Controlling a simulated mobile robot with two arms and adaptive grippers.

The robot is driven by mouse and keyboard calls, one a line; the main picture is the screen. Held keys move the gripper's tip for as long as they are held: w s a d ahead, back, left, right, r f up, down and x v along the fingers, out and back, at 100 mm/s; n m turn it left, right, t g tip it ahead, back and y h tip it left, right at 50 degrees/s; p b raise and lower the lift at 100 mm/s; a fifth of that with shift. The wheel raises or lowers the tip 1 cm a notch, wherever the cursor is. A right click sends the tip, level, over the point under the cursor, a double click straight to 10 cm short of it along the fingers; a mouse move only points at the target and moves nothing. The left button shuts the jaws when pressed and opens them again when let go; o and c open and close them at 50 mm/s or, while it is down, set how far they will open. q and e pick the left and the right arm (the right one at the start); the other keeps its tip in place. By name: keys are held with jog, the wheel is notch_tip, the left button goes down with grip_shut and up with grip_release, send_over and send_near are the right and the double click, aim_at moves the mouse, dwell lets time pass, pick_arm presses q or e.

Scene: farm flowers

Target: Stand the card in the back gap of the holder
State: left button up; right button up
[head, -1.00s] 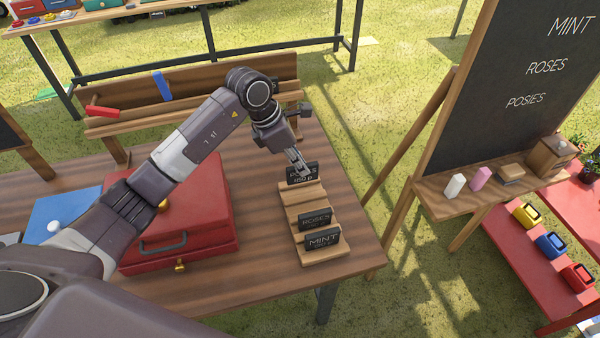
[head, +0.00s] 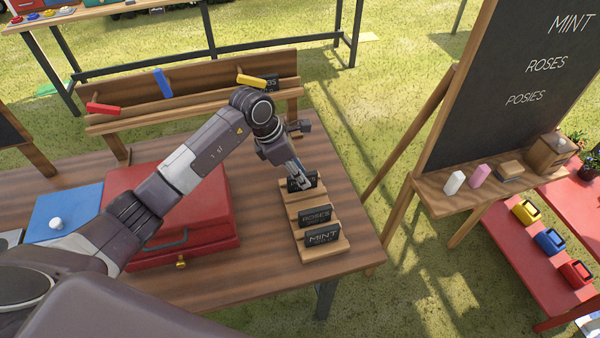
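The wooden holder (head: 341,246) stands on the right end of the table, with stepped rows. A dark card reading ROSES (head: 315,216) stands in its middle row and a dark card reading MINT (head: 322,238) in its front row. A third dark card (head: 310,180) is upright at the back row, its lettering mostly covered by my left gripper (head: 301,184). The gripper's fingers come down from above and are closed on this card. Its lower edge looks at the back row, but I cannot tell how deep it sits. My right gripper is not in view.
A red case (head: 175,205) lies left of the holder, under my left arm. A bench (head: 190,105) with red, blue and yellow pieces stands behind. A chalkboard (head: 510,90) reading MINT, ROSES, POSIES stands to the right. The tabletop around the holder is clear.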

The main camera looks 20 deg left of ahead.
pick_arm(q)
jog(key=shift+r, duration=0.1)
jog(key=shift+r, duration=0.25)
jog(key=b+v, duration=0.1)
jog(key=v, duration=1)
jog(key=shift+a+r+b, duration=0.2)
jog(key=shift+r+b, duration=0.05)
jog(key=shift+b, duration=0.15)
jog(key=shift+s, duration=0.15)
